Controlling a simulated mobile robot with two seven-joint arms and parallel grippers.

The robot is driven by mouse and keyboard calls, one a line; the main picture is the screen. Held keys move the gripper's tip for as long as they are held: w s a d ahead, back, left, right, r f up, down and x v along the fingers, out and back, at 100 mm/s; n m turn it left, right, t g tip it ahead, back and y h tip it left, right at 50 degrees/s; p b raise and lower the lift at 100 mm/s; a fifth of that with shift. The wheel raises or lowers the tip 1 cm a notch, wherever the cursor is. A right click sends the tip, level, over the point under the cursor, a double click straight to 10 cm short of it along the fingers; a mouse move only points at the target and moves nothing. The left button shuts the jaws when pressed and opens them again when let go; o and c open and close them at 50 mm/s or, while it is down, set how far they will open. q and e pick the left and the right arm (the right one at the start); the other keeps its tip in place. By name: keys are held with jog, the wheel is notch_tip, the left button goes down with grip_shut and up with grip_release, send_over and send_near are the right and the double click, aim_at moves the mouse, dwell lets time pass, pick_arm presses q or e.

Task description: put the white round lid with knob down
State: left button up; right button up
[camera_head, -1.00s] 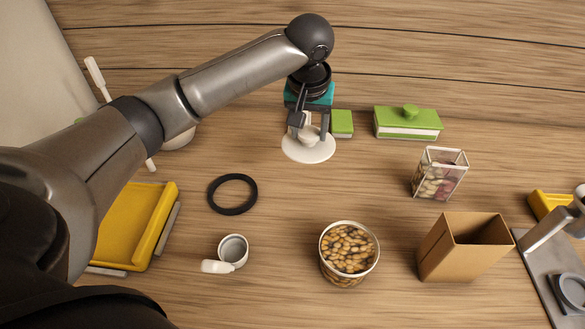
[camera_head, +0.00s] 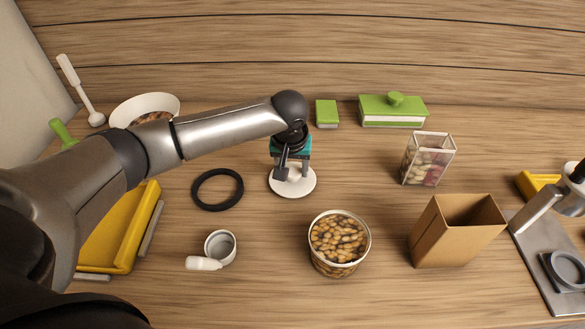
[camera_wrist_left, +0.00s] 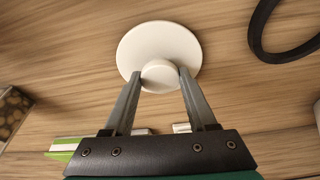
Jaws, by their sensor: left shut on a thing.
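In the left wrist view the lid (camera_wrist_left: 158,45) lies flat beyond the fingertips, and the gripper (camera_wrist_left: 158,78) has one finger on each side of the knob. I cannot tell whether the lid touches the table or is held just above it. My right gripper does not show.
A round tin of nuts (camera_head: 338,243) stands in front of the lid, with a brown open box (camera_head: 455,235) to its right. A black ring (camera_head: 199,198) lies left.

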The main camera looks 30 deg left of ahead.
aim_at(291, 190)
pick_arm(q)
jog(key=o, duration=1)
jog(key=shift+c, duration=0.2)
jog(key=o, duration=0.4)
jog(key=p+v, duration=0.2)
jog(key=v, duration=1)
jog(key=shift+r, duration=0.15)
